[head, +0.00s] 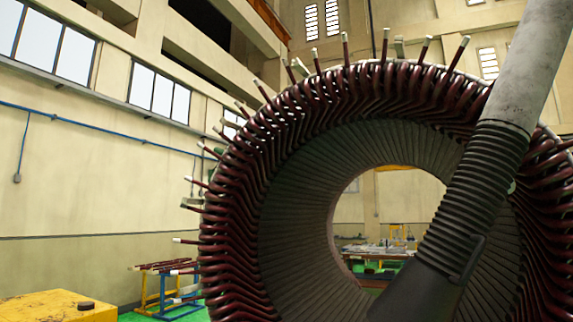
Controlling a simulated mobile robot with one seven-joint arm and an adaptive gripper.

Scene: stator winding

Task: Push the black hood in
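The black hood (418,293) is at the bottom right of the head view, on the lower end of a black ribbed hose (480,190). The hose hangs tilted from a thick grey pipe (535,65) that comes down from the top right. The hood's lower end is cut off by the bottom edge. The hood and hose are in front of a large stator ring (300,205) with dark red coils, and cover part of its right side and bore. I cannot tell the gap between hood and stator. My gripper is not in view.
Pale-tipped coil ends (345,45) stick out around the stator's rim. A yellow block (50,305) is at the bottom left. A yellow and blue rack (165,285) with bars stands on the green floor behind. Through the bore, a distant bench (380,248) shows.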

